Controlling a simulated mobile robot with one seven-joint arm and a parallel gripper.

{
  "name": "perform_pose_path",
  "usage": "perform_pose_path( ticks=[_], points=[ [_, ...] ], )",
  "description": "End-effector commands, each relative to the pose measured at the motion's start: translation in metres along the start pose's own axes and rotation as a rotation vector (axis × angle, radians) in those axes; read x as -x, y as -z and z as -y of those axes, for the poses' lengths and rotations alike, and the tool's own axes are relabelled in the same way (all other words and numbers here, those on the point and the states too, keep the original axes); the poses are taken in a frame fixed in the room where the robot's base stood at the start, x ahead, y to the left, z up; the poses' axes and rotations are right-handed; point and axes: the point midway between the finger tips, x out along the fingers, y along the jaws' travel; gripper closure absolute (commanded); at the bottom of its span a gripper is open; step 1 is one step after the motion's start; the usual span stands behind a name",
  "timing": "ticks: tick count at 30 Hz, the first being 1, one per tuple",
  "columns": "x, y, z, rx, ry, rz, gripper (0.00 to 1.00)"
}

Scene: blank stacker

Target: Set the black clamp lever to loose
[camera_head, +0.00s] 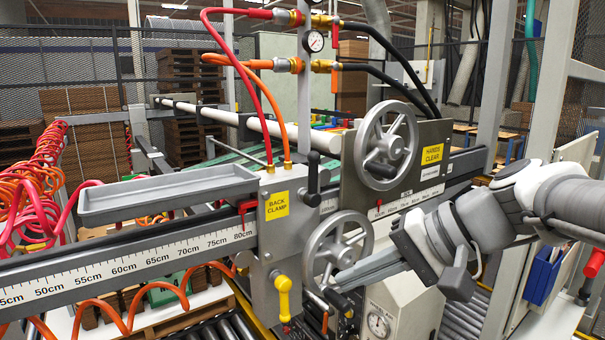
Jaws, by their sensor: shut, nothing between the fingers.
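The black clamp lever (313,180) stands upright at the upper right of the grey clamp block (297,236), which bears a yellow "BACK CLAMP" label (277,206). No loose or tight marking is readable beside the lever.
An upper handwheel (386,146) stands to the right. Red and orange hoses (261,110) run down to the block's top. A grey tray (168,194) lies left.

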Motion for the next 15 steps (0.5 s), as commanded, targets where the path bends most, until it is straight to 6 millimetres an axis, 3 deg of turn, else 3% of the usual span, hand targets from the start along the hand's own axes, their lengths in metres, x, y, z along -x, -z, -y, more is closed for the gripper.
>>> perform_pose_path(
  ticks=[9, 15],
  points=[
    [0.033, 0.093, 0.045, -0.103, 0.414, -0.037, 1.0],
    [0.06, 0.136, 0.057, -0.096, 0.595, -0.086, 1.0]
  ],
)
